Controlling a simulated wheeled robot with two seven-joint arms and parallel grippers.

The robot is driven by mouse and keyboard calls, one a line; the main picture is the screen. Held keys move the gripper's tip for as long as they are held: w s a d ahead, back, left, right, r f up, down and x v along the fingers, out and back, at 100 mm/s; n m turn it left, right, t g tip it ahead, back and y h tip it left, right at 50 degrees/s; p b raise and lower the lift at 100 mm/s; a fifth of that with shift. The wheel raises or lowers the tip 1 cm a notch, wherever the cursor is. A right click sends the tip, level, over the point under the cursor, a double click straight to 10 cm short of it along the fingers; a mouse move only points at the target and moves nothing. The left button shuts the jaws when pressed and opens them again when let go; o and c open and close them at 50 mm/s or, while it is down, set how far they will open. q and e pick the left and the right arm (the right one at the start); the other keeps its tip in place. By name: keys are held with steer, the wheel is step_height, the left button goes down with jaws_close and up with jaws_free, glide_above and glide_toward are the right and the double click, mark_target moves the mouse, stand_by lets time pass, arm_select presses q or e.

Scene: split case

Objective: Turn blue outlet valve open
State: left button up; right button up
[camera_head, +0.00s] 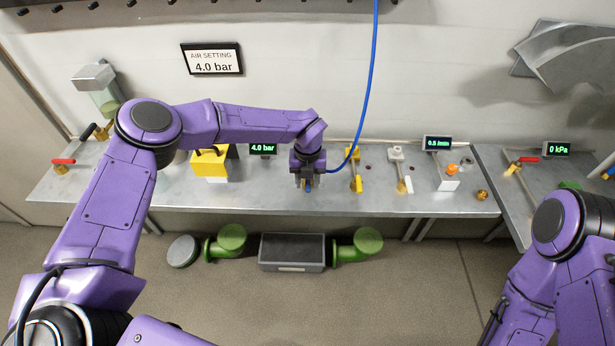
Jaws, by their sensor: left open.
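My left gripper (308,187) points down over the middle of the bench and is open. A small bit of blue (309,186) shows between its fingers, likely the blue valve handle. Most of that valve is hidden by the gripper, so I cannot tell its handle position or whether the fingers touch it. A blue hose (374,70) comes down from above and ends behind my left wrist. My right arm shows at the lower right, with its gripper out of view.
The grey bench (270,198) carries a yellow block (210,165), a 4.0 bar display (263,149), yellow-handled fittings (356,183) and a 0.5 l/min display (438,143). A red-handled valve (63,164) is at far left. Green pipes (230,238) and a grey box (292,264) lie below.

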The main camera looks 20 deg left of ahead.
arm_select(q)
steer(key=shift+f, duration=0.15)
steer(key=shift+c, duration=0.6)
jaws_close()
